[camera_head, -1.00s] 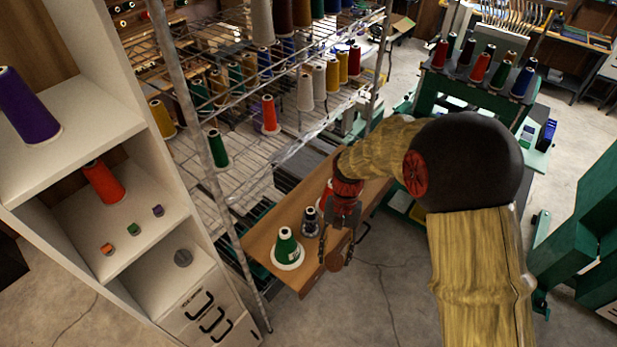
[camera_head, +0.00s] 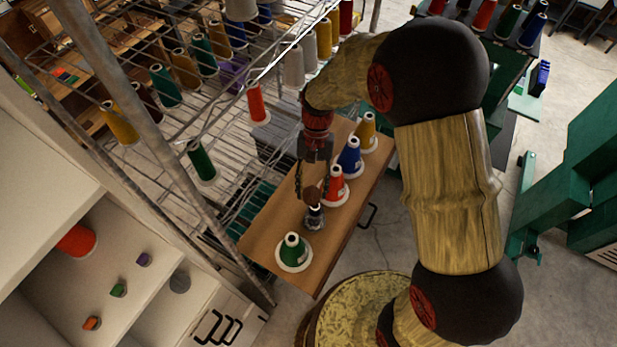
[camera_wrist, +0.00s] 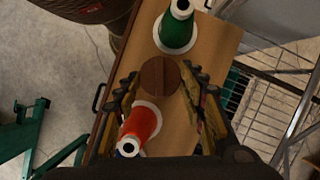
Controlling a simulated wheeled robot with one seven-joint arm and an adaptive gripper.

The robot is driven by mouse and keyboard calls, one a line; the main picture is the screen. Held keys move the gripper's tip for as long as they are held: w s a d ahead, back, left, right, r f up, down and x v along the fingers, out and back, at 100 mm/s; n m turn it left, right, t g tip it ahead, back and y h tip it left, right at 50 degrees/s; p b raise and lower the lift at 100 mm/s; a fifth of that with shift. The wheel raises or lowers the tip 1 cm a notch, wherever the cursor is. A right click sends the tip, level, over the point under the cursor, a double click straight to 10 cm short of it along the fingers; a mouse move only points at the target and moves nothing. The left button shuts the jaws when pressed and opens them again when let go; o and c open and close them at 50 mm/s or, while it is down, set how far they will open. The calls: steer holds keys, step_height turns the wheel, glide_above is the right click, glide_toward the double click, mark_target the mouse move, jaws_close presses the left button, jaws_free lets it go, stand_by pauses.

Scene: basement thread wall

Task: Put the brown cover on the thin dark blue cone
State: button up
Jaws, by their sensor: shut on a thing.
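My gripper (camera_head: 312,182) points down, shut on the brown cover (camera_head: 312,195), a round wooden disc. In the wrist view the cover (camera_wrist: 160,77) sits between the fingertips. The thin dark cone (camera_head: 314,217) stands on the wooden board (camera_head: 262,237) between the green and red cones. In the head view the cover overlaps its top; I cannot tell whether they touch. In the wrist view the thin cone is hidden under the cover.
On the board stand a green cone (camera_head: 292,252), a red cone (camera_head: 335,187), a blue cone (camera_head: 350,157) and a yellow cone (camera_head: 367,132). A wire rack (camera_head: 222,150) with several spools stands behind, left. White shelves (camera_head: 110,285) are at the left.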

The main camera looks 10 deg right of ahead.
steer(key=shift+w+d+f+b, duration=0.1)
steer(key=shift+d+f+b, duration=0.15)
steer(key=shift+f+b, duration=0.5)
steer(key=shift+w+d+f+b, duration=0.1)
steer(key=shift+d+f+b, duration=0.25)
steer(key=shift+f, duration=0.8)
steer(key=shift+d+f+b, duration=0.2)
steer(key=shift+f+b, duration=0.4)
steer(key=shift+f, duration=0.35)
steer(key=shift+a+f, duration=0.25)
steer(key=shift+f, duration=0.25)
steer(key=shift+d+f+b, duration=0.1)
steer(key=shift+d+b, duration=0.05)
steer(key=shift+b, duration=0.2)
steer(key=shift+s, duration=0.1)
steer(key=shift+f, duration=0.15)
steer(key=shift+f, duration=0.25)
steer(key=o, duration=0.8)
steer(key=shift+r, duration=0.1)
